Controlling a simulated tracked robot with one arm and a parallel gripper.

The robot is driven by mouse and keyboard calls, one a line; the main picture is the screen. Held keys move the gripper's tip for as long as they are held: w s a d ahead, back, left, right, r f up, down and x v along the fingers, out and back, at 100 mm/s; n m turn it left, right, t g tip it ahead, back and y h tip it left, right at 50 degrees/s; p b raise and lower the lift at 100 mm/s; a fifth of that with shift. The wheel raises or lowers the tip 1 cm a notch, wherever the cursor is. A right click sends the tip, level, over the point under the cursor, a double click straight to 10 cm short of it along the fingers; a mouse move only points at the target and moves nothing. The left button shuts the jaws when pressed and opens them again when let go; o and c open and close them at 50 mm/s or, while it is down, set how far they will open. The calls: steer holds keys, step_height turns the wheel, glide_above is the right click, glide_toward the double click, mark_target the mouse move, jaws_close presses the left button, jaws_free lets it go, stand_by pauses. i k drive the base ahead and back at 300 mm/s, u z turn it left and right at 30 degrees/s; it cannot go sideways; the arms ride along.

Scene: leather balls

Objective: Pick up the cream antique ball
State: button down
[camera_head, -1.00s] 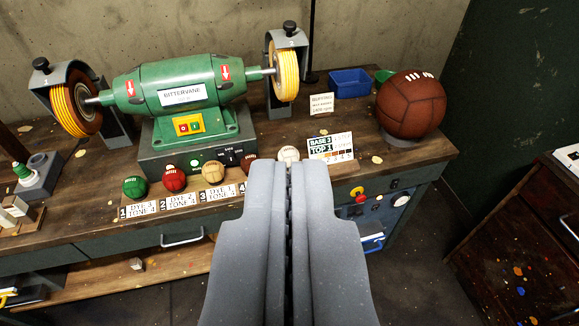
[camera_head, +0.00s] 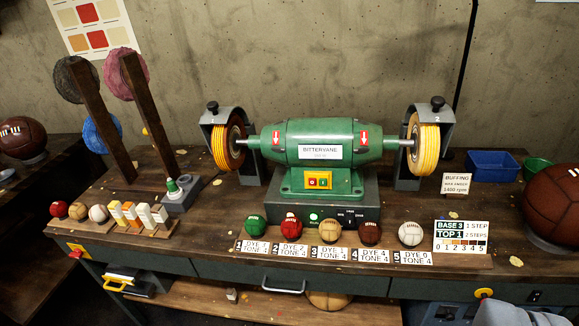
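Several small balls stand in a row along the bench's front, behind number cards. From left they are a green ball (camera_head: 255,225), a red ball (camera_head: 291,228), a tan ball (camera_head: 330,232), a dark brown ball (camera_head: 370,232) and a pale cream ball (camera_head: 410,234). At the left, a small board holds another red ball (camera_head: 58,208), tan ball (camera_head: 78,211) and off-white ball (camera_head: 98,213). I cannot tell which pale ball is the antique one. A grey shape at the bottom right edge may be my gripper's tip (camera_head: 503,314); its opening is not visible.
A green bench grinder (camera_head: 330,145) with two yellow wheels stands behind the row. Wooden posts (camera_head: 150,120) rise at left. A blue bin (camera_head: 493,165) and large brown ball (camera_head: 555,210) are at right. A tan ball (camera_head: 328,300) lies on the lower shelf.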

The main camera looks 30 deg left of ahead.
mark_target(411, 233)
steer(key=z, duration=0.25)
steer(key=i, duration=0.35)
steer(key=z, duration=0.65)
steer(key=i, duration=1.15)
steer(key=u, duration=0.35)
